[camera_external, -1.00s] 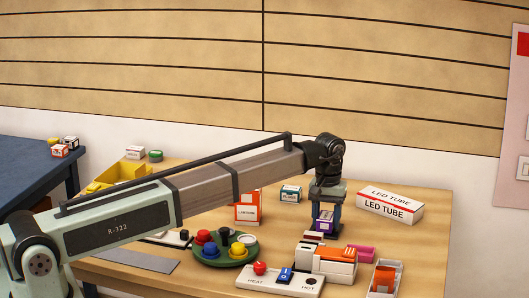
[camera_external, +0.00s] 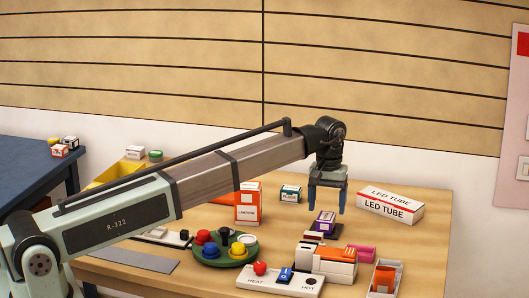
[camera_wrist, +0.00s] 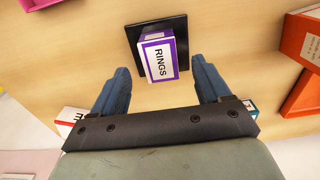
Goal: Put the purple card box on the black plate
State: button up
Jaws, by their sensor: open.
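The purple card box (camera_external: 324,221), with a white label, stands on the black plate (camera_external: 335,231) on the wooden table. In the wrist view the purple card box (camera_wrist: 158,62) reads "RINGS", and the black plate (camera_wrist: 177,28) shows around and behind it. My gripper (camera_external: 327,205) is open and empty above the box, with its blue fingers apart. In the wrist view the fingers lie to either side of the box and do not touch it. Part of the plate is hidden by the box.
A white and orange box (camera_external: 330,259) stands just in front of the plate. A green round tray (camera_external: 223,261) with coloured knobs is to the left. A long LED TUBE box (camera_external: 390,204) lies at the back right, and an orange-white box (camera_external: 248,203) stands back left.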

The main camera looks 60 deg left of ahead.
aim_at(326, 216)
notch_tip(326, 216, up, 8)
jog(key=shift+f, duration=0.2)
dwell(0.5)
